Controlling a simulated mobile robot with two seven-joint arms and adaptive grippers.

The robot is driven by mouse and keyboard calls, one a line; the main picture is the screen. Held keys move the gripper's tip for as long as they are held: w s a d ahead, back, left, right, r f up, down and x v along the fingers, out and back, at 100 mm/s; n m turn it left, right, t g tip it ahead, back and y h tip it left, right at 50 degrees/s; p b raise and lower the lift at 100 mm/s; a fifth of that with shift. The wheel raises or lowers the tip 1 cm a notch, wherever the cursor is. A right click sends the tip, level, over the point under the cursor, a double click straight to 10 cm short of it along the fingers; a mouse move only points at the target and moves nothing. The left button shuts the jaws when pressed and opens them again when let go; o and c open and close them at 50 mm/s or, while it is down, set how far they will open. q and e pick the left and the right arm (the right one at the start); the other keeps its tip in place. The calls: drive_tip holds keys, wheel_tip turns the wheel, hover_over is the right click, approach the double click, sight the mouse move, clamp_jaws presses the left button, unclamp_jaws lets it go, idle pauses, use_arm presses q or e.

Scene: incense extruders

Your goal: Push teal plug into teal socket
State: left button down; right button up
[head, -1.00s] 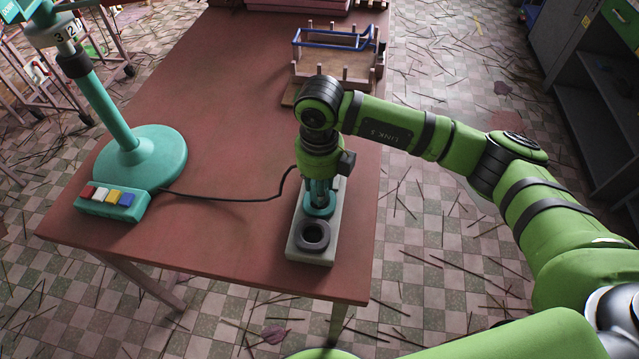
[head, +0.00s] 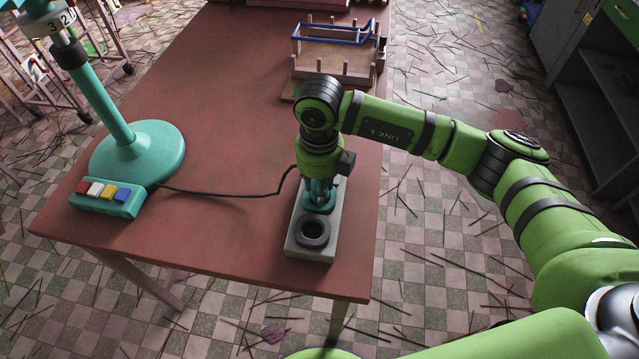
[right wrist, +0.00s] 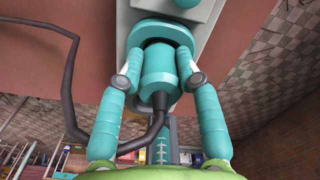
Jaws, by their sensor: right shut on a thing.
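The teal plug (right wrist: 157,78) is a short cylinder with a black cable from its back end. My right gripper (right wrist: 160,66) is shut on it, one teal finger on each side. The plug's front end is at the mouth of the teal socket (right wrist: 155,33), a round ring on a grey block. A dark strip of the opening shows beside the plug; how deep it sits I cannot tell. In the head view my right gripper (head: 320,188) points down over the teal socket (head: 319,208) and hides most of the plug. My left gripper is not in view.
A dark ring socket (head: 312,232) is on the near end of the grey block (head: 309,254), empty. A wooden rack (head: 338,60) stands behind. The table's middle is clear.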

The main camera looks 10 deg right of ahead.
drive_tip(key=shift+f, duration=0.25)
drive_tip(key=o, duration=1.2)
